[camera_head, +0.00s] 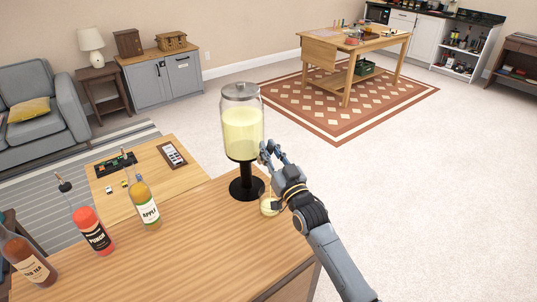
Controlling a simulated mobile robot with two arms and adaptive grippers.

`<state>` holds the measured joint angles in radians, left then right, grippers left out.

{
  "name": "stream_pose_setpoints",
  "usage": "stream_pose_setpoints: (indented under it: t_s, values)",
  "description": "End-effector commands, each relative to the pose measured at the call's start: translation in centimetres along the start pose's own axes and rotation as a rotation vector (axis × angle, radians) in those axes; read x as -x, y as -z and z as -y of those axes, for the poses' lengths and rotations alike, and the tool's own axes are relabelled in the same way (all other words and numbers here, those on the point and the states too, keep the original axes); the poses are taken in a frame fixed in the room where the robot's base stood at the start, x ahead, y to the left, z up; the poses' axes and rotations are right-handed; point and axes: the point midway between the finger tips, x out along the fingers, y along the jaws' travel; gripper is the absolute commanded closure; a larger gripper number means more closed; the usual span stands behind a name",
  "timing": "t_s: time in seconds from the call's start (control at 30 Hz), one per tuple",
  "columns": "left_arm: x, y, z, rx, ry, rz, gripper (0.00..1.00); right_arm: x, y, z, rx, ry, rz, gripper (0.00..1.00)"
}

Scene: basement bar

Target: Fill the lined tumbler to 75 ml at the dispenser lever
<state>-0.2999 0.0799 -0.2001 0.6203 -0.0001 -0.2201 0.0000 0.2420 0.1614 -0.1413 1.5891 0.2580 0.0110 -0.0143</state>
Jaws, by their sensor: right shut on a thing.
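The glass dispenser (242,131) stands on a black pedestal on the wooden counter and holds pale yellow liquid. My right gripper (267,151) is at the lower right side of its tank, shut at the dispenser lever. The lever itself is hidden behind the fingers. The tumbler (268,207) stands on the counter below the gripper, just right of the pedestal, with some pale yellow liquid in it. My wrist partly covers it, and its lines and exact level are too small to read. My left gripper is not in view.
Bottles of apple (144,204), punch (92,230) and iced tea (27,262) stand along the left of the counter (200,250). The counter's right edge is close to the tumbler. A lower table (140,180) lies behind the bottles.

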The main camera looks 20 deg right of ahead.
Motion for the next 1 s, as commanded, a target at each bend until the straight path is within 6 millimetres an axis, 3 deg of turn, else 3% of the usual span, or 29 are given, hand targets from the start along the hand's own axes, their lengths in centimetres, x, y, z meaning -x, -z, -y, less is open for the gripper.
stream_pose_setpoints:
  t_s: [0.17, 0.2, 0.3, 0.67, 0.77, 1.0]
  values:
    - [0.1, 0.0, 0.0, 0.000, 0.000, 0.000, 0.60, 0.1, -0.4, 0.0, 0.000, 0.000, 0.010, 1.00]
    - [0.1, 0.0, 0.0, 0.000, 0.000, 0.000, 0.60, 0.1, -0.4, 0.0, 0.000, 0.000, 0.011, 0.78]
    - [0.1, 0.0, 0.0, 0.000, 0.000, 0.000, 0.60, 0.1, -0.4, 0.0, 0.000, 0.000, 0.010, 0.57]
    - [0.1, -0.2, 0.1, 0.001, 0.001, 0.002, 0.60, 0.4, -0.2, 0.0, 0.001, 0.000, 0.007, 0.57]
    - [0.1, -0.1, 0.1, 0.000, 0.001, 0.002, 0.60, 1.6, -0.3, 0.0, 0.001, 0.000, 0.008, 0.57]
    - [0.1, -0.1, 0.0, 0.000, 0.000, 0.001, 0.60, 6.6, -0.3, 0.0, 0.001, 0.000, 0.011, 0.57]
